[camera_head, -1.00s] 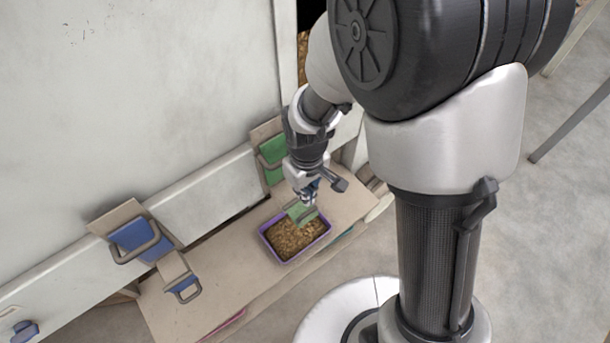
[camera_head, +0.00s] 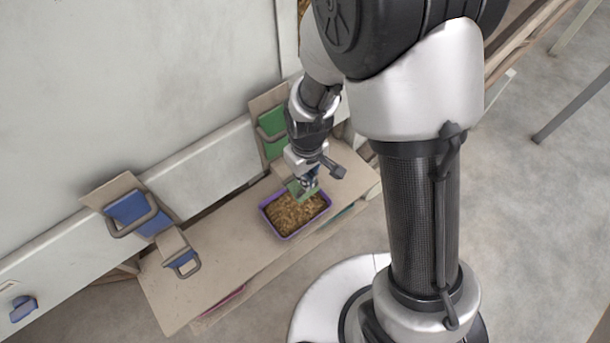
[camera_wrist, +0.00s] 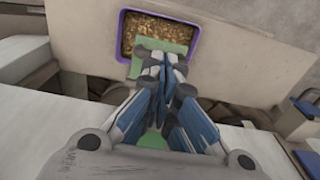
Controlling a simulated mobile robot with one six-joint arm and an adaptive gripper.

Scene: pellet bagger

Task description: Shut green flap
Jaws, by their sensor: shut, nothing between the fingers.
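In the wrist view my shut fingers (camera_wrist: 162,66) lie over the flap (camera_wrist: 178,47), which overlaps the tray's edge. I cannot tell whether the fingers touch the flap.
A purple-rimmed tray (camera_head: 265,216) full of brown pellets stands on the tan shelf (camera_head: 225,245). To the left are a blue panel (camera_head: 128,207) with a handle and a lower blue flap (camera_head: 180,260). The white machine wall (camera_head: 130,80) rises behind. The shelf between blue flap and tray is clear.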

